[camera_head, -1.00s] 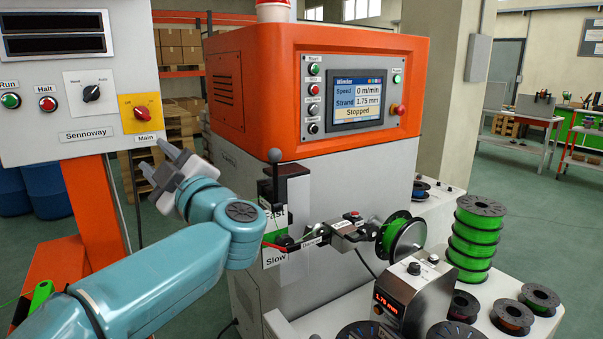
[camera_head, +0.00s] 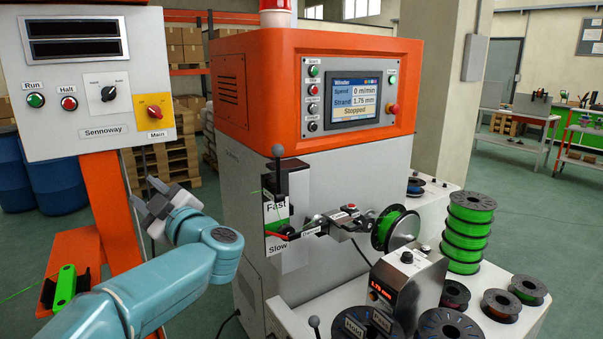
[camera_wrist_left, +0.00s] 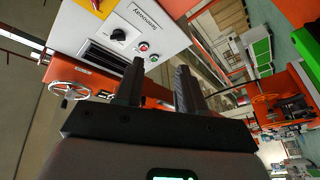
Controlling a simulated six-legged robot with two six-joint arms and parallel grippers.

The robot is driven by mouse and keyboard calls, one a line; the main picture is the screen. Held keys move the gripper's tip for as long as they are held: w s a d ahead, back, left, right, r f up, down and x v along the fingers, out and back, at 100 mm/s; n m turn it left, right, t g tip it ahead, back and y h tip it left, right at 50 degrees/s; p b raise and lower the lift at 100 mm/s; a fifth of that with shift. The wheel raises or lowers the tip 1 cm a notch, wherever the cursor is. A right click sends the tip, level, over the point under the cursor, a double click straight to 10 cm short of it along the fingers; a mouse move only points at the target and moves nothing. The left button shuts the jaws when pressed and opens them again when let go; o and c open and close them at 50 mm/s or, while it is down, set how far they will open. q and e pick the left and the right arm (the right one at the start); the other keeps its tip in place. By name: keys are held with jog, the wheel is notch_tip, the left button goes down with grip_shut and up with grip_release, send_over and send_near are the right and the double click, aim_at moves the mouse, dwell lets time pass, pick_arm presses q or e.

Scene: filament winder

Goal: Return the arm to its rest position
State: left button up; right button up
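My left arm, teal with a grey gripper (camera_head: 146,191), reaches in from the bottom left of the head view. Its fingers are apart with nothing between them, in front of the orange post and below the grey control panel (camera_head: 85,110). My right gripper is not in view.
The orange and grey winder (camera_head: 318,90) stands right of my gripper; its screen reads Stopped. A lever (camera_head: 277,165) sticks up beside Fast and Slow labels. Several green spools (camera_head: 465,235) are stacked at right. A green object (camera_head: 65,285) sits on an orange shelf at lower left.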

pick_arm(q)
notch_tip(320, 180, down, 23)
jog(key=w+a+m+t+h+p, duration=0.25)
jog(key=m+h, duration=0.25)
jog(key=m, duration=0.4)
jog(key=s+d+f+m+g+h, duration=0.1)
jog(key=s+d+f+m+h, duration=0.15)
jog(key=f, duration=0.45)
jog(key=s+d+f+m+g+h, duration=0.1)
jog(key=s+f+h, duration=0.15)
jog(key=f, duration=0.45)
jog(key=s+d+f+m+g+h+p, duration=0.1)
jog(key=s+d+f+m+g+h, duration=0.2)
jog(key=s+f, duration=0.6)
jog(key=s+d+f+g+h, duration=0.2)
jog(key=s+d+g, duration=0.1)
jog(key=s, duration=0.5)
jog(key=s+d+f+g+h, duration=0.2)
jog(key=s+d, duration=0.3)
jog(key=s, duration=0.3)
jog(key=s+d+f+m+g+h, duration=0.1)
jog(key=s+d+f+g+h, duration=0.2)
jog(key=s, duration=0.5)
jog(key=shift+s+d+f+g, duration=0.25)
jog(key=shift+d+f+g, duration=0.45)
jog(key=shift+d, duration=0.25)
